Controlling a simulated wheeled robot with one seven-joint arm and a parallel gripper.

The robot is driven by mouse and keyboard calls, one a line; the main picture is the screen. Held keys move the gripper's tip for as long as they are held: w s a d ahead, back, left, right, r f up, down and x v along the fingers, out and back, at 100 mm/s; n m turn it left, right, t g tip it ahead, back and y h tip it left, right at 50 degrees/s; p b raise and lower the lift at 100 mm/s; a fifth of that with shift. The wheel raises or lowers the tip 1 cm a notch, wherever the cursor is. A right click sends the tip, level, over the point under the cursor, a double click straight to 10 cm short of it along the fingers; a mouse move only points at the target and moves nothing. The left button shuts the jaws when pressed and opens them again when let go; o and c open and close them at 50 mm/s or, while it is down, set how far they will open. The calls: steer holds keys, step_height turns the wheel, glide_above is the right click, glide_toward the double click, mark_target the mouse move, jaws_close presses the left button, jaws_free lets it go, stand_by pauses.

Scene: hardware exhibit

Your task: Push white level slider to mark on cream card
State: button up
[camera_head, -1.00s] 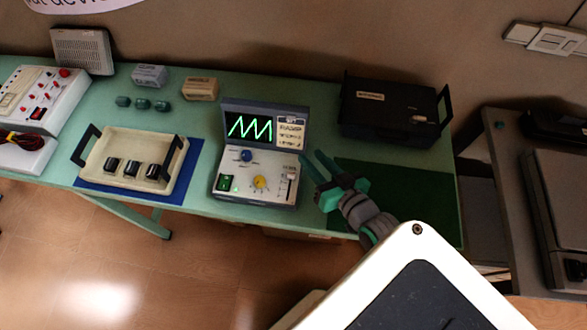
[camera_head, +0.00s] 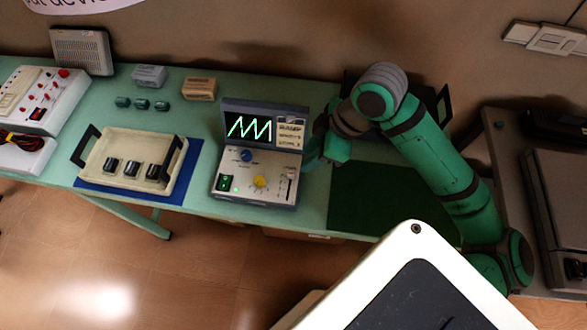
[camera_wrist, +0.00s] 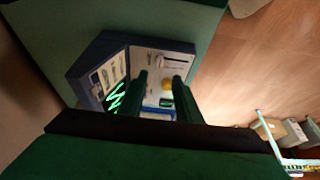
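The signal device (camera_head: 253,195) stands mid-table, its screen showing a green zigzag. A cream card (camera_head: 290,133) with text sits right of the screen; its mark is too small to read. The level slider (camera_head: 290,177) is on the right side of the lower panel, left of my gripper. In the wrist view the slider area (camera_wrist: 174,62) shows beyond my fingertips. My gripper (camera_head: 311,160) is beside the device's right edge. In the wrist view my gripper (camera_wrist: 161,76) has two fingers apart with nothing between them. Whether a fingertip touches the device I cannot tell.
A dark green mat (camera_head: 365,200) lies right of the device. A black case (camera_head: 352,90) is behind my arm. A cream tray (camera_head: 130,150) stands left.

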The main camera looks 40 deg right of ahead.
mark_target(291, 174)
steer(key=x, duration=1)
steer(key=shift+f, duration=0.25)
jaws_close()
